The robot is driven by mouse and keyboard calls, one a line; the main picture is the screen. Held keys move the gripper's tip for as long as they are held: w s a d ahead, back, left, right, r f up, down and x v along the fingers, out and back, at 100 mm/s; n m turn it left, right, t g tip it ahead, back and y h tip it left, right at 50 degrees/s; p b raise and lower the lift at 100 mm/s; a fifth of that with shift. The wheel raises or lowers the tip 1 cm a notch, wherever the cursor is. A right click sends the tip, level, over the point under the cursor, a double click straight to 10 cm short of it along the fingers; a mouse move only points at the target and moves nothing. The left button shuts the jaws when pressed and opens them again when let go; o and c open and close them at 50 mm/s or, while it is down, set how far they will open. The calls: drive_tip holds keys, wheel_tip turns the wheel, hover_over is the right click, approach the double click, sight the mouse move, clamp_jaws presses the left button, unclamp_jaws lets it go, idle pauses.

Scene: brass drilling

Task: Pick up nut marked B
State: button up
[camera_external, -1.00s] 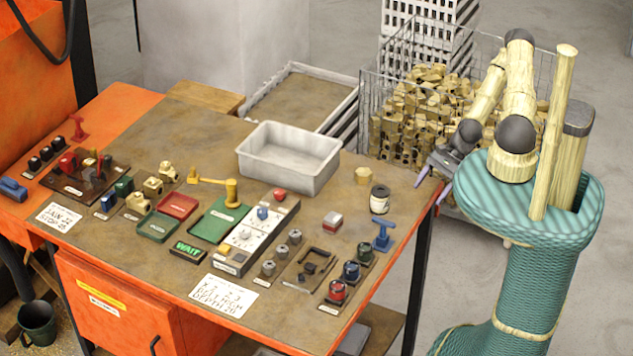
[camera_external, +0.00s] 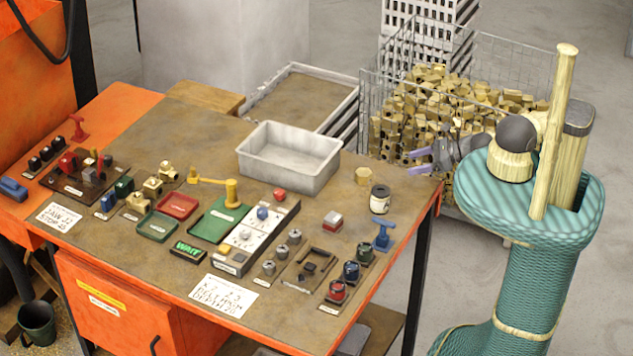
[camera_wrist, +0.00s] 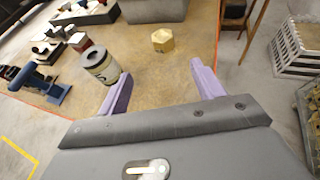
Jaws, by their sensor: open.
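A brass hexagonal nut (camera_external: 363,175) lies flat on the brown worktop near its right back edge. It also shows in the wrist view (camera_wrist: 163,40), ahead of and between my fingers; I cannot read a letter on it. My gripper (camera_external: 415,162) is open and empty, with two purple fingers pointing left toward the worktop. It is off the right end of the table, to the right of the nut and apart from it. In the wrist view my gripper (camera_wrist: 160,82) shows both fingertips wide apart. Several brass fittings (camera_external: 168,173) stand further left; their marks are not legible.
A dark can with a pale label (camera_external: 380,198) stands just in front of the nut. A grey bin (camera_external: 285,178) is behind and left of it. A blue T-handled tool (camera_external: 383,236) is nearer the front. A wire crate (camera_external: 450,100) of brass parts stands behind the table.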

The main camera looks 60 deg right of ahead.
drive_tip(key=b, duration=0.7)
approach(368, 172)
drive_tip(key=shift+w+a+f, duration=0.5)
drive_tip(key=shift+a+f, duration=0.1)
drive_tip(key=shift+f, duration=0.1)
drive_tip(key=x, duration=0.3)
drive_tip(key=shift+w+a+r, duration=0.1)
drive_tip(key=shift+w+r, duration=0.05)
drive_tip(key=shift+w, duration=0.2)
drive_tip(key=shift+w+a+f, duration=0.15)
drive_tip(key=shift+w+f, duration=0.1)
drive_tip(key=shift+w, duration=0.15)
drive_tip(key=shift+d+p+x, duration=0.15)
drive_tip(key=shift+p+x, duration=0.25)
drive_tip(key=shift+x, duration=0.9)
drive_tip(key=shift+d+p+x, duration=0.1)
drive_tip(key=shift+p+x, duration=0.25)
drive_tip(key=shift+x, duration=1)
drive_tip(key=shift+w, duration=0.1)
drive_tip(key=shift+r, duration=0.1)
drive_tip(key=c, duration=1.3)
drive_tip(key=shift+c, duration=0.2)
